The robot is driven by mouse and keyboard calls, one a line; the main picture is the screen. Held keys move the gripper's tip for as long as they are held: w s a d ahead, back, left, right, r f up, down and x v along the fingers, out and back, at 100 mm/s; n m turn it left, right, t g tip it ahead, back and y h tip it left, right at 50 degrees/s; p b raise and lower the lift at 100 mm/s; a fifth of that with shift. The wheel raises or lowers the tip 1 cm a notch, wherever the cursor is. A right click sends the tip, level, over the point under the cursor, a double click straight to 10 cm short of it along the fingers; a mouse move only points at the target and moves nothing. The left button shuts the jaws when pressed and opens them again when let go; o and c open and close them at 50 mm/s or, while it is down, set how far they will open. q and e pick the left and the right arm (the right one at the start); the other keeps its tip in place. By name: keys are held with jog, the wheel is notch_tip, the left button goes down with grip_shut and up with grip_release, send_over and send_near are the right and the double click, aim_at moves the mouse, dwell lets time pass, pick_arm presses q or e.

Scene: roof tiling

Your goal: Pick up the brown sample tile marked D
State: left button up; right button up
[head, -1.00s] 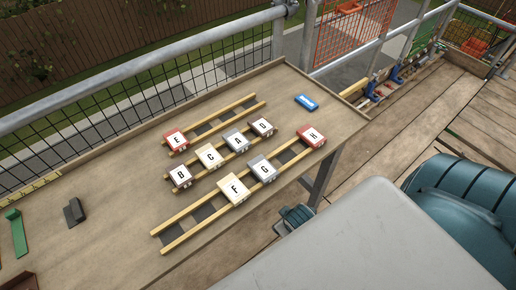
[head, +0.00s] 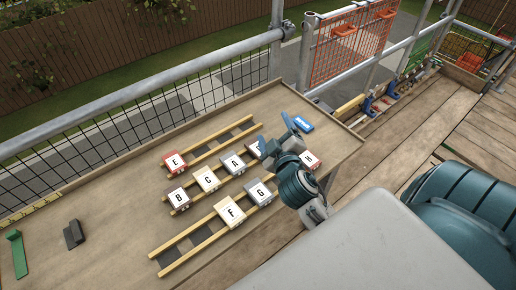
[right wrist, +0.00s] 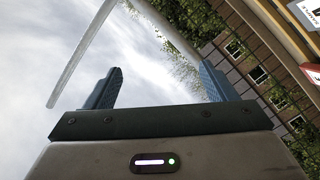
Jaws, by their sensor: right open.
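My left gripper is not in view.
The table's left part is mostly clear.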

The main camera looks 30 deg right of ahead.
jog(key=w+a+r+n+t+y, duration=0.4)
jog(key=r+n+t, duration=0.1)
jog(key=r+n, duration=0.2)
jog(key=w+a+r+n+g+y, duration=0.2)
jog(key=w+a+n+y, duration=0.2)
jog(key=a+n+y, duration=0.75)
jog(key=n+g+h+b, duration=0.1)
jog(key=n+g+h, duration=0.8)
jog(key=n+g, duration=0.65)
send_near(252, 146)
jog(key=shift+s+d+f+m+g, duration=0.1)
jog(key=shift+d+f+m+g, duration=0.15)
jog(key=shift+m+g, duration=0.35)
jog(key=shift+s+d+f+m+g, duration=0.1)
jog(key=shift+d+m+g, duration=0.2)
jog(key=shift+m+g, duration=0.25)
jog(key=shift+w+f+p, duration=0.25)
jog(key=shift+f+p, duration=0.35)
jog(key=shift+f, duration=0.2)
jog(key=f+p, duration=0.1)
jog(key=f, duration=0.2)
jog(key=f+p, duration=0.1)
jog(key=shift+w+f+p, duration=0.25)
jog(key=shift+w+p, duration=0.05)
jog(key=shift+w, duration=0.1)
jog(key=shift+f, duration=0.6)
jog(key=shift+w, duration=0.1)
jog(key=c, duration=1.1)
jog(key=shift+c, duration=0.3)
